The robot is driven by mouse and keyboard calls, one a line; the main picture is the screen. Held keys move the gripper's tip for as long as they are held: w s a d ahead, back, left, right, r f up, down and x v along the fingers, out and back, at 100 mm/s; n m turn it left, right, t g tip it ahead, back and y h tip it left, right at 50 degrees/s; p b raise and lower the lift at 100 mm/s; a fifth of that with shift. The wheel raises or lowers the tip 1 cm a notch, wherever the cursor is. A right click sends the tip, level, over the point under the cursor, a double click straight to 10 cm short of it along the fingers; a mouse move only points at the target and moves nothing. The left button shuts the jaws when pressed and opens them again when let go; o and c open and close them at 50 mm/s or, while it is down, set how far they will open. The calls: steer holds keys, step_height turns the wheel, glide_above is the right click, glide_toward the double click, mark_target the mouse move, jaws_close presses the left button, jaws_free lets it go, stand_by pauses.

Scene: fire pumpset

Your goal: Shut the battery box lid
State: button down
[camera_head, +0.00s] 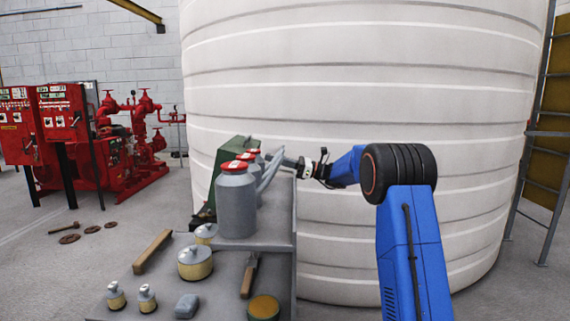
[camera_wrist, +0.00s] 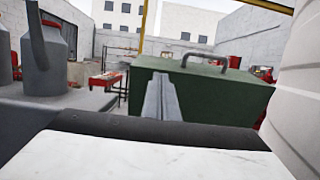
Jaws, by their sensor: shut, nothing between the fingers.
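A dark green box (camera_head: 228,158) stands at the back of the grey bench, partly hidden behind grey cans. In the wrist view the green box (camera_wrist: 220,100) fills the middle right, with a grey handle (camera_wrist: 205,57) along its top. I take it for the battery box; I cannot tell how far its lid is open. My gripper (camera_head: 278,158) reaches in from the right, close to the box and the cans. In the wrist view its fingers (camera_wrist: 161,97) are together and empty, pointing at the green face. I cannot tell whether they touch it.
A grey can with a red cap (camera_head: 236,205) stands in front of the box; its spout points toward my gripper. A lower shelf (camera_head: 215,270) holds tins, weights and a brush. A large white tank (camera_head: 360,90) rises close behind my arm. Red pumps (camera_head: 120,150) stand far left.

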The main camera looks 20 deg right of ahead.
steer(key=shift+x, duration=2.15)
